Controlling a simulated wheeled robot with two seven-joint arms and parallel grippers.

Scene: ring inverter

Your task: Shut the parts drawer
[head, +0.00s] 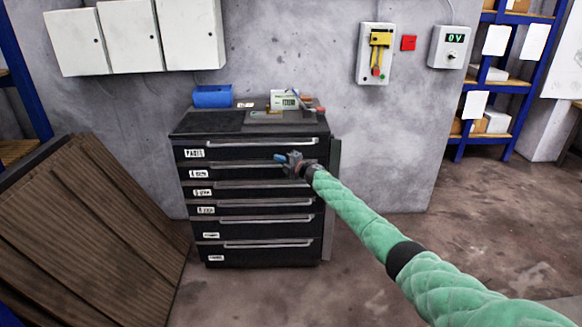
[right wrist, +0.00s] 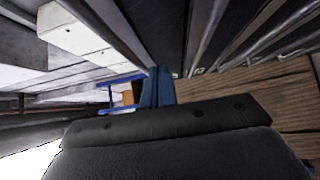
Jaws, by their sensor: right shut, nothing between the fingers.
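The parts drawer (head: 230,153) is the top drawer of a black cabinet, with a white PARTS label at its left and a long pale handle. Its front looks about in line with the drawers below; I cannot tell whether a small gap is left. My right gripper (head: 285,158) is shut and empty in front of the upper drawers, just below the parts drawer's handle in the picture. I cannot tell whether it touches. In the right wrist view the blue fingers (right wrist: 157,88) are together, with pale handle bars close by. My left gripper is not in view.
The cabinet top (head: 205,122) holds a blue bin (head: 212,96) and a small device with a display (head: 284,99). Brown ribbed panels (head: 95,235) lean at the left. A blue shelf rack (head: 500,85) stands at the right. The floor right of the cabinet is clear.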

